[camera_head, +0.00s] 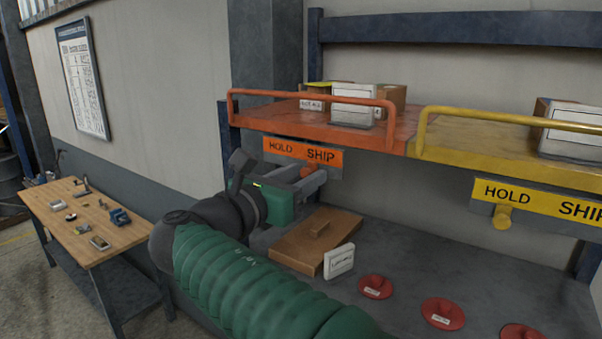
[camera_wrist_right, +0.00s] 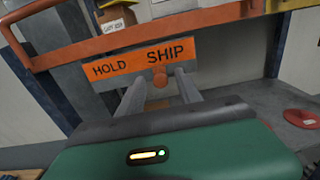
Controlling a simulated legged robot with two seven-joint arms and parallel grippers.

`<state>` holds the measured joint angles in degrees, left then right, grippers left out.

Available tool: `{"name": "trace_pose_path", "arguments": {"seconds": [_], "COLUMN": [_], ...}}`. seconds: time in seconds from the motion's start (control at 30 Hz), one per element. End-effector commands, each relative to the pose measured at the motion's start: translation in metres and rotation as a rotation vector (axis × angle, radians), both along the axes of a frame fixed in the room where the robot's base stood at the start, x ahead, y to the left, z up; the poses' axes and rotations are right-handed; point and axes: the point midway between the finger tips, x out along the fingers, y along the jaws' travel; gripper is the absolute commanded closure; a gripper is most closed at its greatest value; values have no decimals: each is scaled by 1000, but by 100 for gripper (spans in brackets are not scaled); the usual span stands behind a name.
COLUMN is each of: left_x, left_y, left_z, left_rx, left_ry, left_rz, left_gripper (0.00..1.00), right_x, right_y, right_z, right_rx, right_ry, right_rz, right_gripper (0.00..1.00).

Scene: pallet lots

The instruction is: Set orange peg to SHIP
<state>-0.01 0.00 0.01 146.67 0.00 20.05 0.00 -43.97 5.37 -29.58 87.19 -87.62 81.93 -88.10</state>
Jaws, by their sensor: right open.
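The orange HOLD/SHIP sign (camera_head: 303,155) hangs under the front of the orange shelf; it also shows in the right wrist view (camera_wrist_right: 125,62). The orange peg (camera_wrist_right: 159,76) sticks out at the sign's lower edge, below the start of the word SHIP. In the head view the peg (camera_head: 308,171) is partly hidden by my fingers. My right gripper (camera_head: 313,180) is open in front of the sign. In the right wrist view its two fingers (camera_wrist_right: 160,90) lie either side of the peg, with gaps and no clear contact. My left gripper is not in view.
The orange shelf's rail (camera_head: 310,93) and boxes are above my gripper. A yellow shelf with a yellow sign (camera_head: 540,197) and yellow peg (camera_head: 502,216) is to the right. Below are a brown pallet-like box (camera_head: 305,245), a white card and red discs (camera_head: 375,286). A workbench (camera_head: 75,215) stands left.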

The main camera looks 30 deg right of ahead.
Motion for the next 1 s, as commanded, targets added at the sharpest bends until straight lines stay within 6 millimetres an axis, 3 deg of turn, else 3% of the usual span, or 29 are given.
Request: {"name": "trace_pose_path", "arguments": {"seconds": [0.13,0.43,1.0], "left_x": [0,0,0], "left_y": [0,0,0], "left_z": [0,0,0], "left_rx": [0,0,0], "left_ry": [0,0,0], "left_rz": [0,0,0], "left_gripper": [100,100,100], "right_x": [0,0,0], "right_y": [0,1,0], "right_z": [0,0,0], "right_rx": [0,0,0], "right_ry": [0,0,0], "right_rz": [0,0,0], "right_gripper": [60,99,100]}}
